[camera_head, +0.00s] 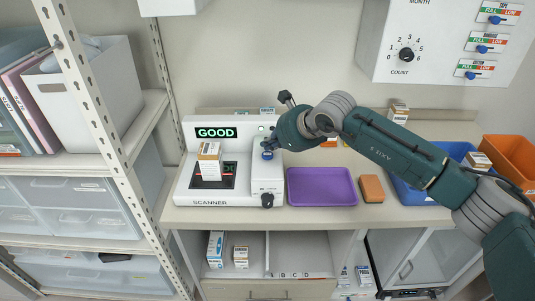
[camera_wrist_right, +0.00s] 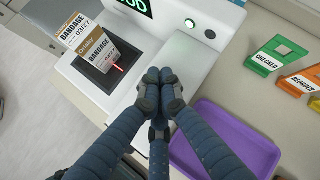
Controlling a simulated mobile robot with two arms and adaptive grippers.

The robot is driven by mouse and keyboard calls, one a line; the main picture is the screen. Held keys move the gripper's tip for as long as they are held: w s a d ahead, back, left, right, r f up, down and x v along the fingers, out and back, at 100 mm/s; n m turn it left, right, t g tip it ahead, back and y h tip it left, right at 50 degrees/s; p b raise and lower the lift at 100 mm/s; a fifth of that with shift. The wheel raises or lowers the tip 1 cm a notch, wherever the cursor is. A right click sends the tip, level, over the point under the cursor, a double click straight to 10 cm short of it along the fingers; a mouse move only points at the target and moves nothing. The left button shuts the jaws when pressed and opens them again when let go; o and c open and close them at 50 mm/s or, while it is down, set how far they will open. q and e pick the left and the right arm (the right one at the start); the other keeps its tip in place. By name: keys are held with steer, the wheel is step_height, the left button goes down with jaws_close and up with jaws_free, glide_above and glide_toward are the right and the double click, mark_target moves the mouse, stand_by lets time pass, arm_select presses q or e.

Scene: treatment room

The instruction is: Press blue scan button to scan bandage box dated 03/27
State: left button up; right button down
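The white scanner (camera_head: 190,185) stands on the counter, with a lit green GOOD display (camera_head: 216,133). A bandage box (camera_head: 210,152) stands on its dark scan window; the right wrist view shows the box (camera_wrist_right: 97,50) with the label BANDAGE 03/27, and a red light line beside it. The blue scan button (camera_head: 267,156) is on the scanner's right part. My right gripper (camera_head: 268,145) is right above the button, fingers together and empty; contact cannot be told. In the right wrist view my closed fingertips (camera_wrist_right: 160,78) hide the button. My left gripper is out of view.
A purple tray (camera_head: 322,187) lies right of the scanner, then an orange-brown block (camera_head: 371,188). A blue bin (camera_head: 415,190) and an orange bin (camera_head: 510,160) stand farther right. Green CHECKED (camera_wrist_right: 270,58) and orange REORDER (camera_wrist_right: 302,80) holders stand behind the tray. Shelving is at left.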

mark_target(269, 155)
steer(key=shift+r+p, duration=0.6)
steer(key=shift+r, duration=1.9)
steer(key=shift+f, duration=0.1)
